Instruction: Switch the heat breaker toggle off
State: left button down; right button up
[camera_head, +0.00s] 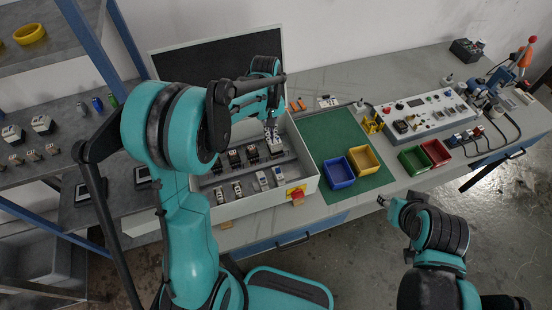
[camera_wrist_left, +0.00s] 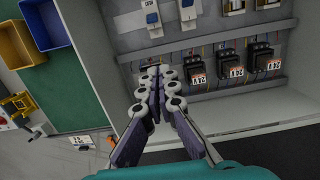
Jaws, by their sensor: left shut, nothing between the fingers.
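An open white electrical box (camera_head: 305,150) holds a row of white breakers (camera_head: 262,180) near its front and a row of dark switch devices (camera_head: 252,154) behind them. The labels are too small to tell which one is the heat breaker. My left gripper (camera_wrist_left: 162,75) is shut and empty, over the end of the dark row and partly hiding the device there. In the head view the left gripper (camera_head: 271,112) is over the box's back right. My right gripper (camera_head: 383,201) is off the table's front edge; its fingers are unclear.
A red knob on a yellow plate (camera_head: 296,196) is on the box's front. A green mat (camera_head: 322,132) carries blue (camera_head: 337,173) and yellow (camera_head: 363,160) bins. A control panel (camera_head: 425,115) stands at right, with green (camera_head: 413,160) and red (camera_head: 436,153) bins before it.

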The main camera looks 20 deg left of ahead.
aim_at(278, 171)
pick_arm(q)
jog(key=shift+w+f, duration=0.15)
jog(key=shift+f, duration=0.15)
jog(key=f, duration=0.3)
jog(key=f+b, duration=0.1)
jog(key=f, duration=0.2)
jog(key=s+f+b, duration=0.1)
jog(key=f, duration=0.3)
jog(key=shift+d, duration=0.35)
jog(key=shift+s+d+r, duration=0.4)
jog(key=shift+s+d, duration=0.05)
jog(key=shift+s, duration=0.15)
jog(key=shift+s+d+r, duration=0.4)
jog(key=shift+s, duration=0.15)
jog(key=shift+s+d+r+b, duration=0.15)
jog(key=shift+s+d+b, duration=0.05)
jog(key=shift+s+b, duration=0.1)
jog(key=shift+s+d+r+t, duration=0.1)
jog(key=shift+t, duration=0.2)
